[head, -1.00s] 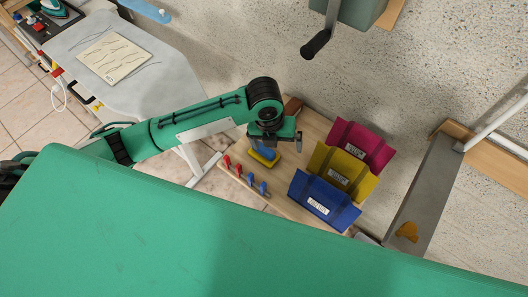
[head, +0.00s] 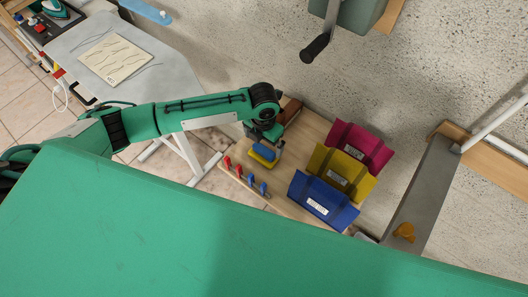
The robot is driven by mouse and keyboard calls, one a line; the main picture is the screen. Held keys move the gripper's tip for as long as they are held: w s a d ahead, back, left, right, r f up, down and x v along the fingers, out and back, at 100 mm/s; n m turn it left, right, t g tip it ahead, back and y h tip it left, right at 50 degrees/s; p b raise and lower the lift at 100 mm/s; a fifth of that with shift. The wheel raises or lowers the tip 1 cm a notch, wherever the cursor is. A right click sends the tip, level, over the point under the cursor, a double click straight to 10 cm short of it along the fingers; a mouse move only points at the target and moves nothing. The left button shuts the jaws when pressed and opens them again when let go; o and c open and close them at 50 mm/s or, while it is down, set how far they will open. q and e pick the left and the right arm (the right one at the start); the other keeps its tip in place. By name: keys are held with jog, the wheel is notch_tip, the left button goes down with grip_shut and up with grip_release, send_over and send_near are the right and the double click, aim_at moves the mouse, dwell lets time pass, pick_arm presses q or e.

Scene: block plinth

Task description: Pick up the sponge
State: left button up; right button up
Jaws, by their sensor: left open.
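A small blue and yellow block (head: 262,154), which looks like the sponge, lies on the wooden board (head: 305,132). Its blue part is on top and its yellow part below. My left gripper (head: 267,143) is open directly over the far side of the block. It hides part of the block's far edge, and I cannot tell whether the fingers touch it. My right gripper is not in view.
Blue (head: 322,200), yellow (head: 341,174) and magenta (head: 359,147) bins stand right of the block. Several red and blue pegs (head: 252,181) stand at the board's near-left edge. A brown block (head: 290,109) lies behind the gripper.

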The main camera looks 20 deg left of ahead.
aim_at(264, 149)
pick_arm(q)
notch_tip(264, 149, down, 4)
jog(key=shift+p, duration=0.8)
jog(key=shift+w+f, duration=0.1)
jog(key=shift+f, duration=0.55)
jog(key=c, duration=1)
jog(key=shift+r, duration=0.15)
notch_tip(264, 149, up, 20)
jog(key=b, duration=0.3)
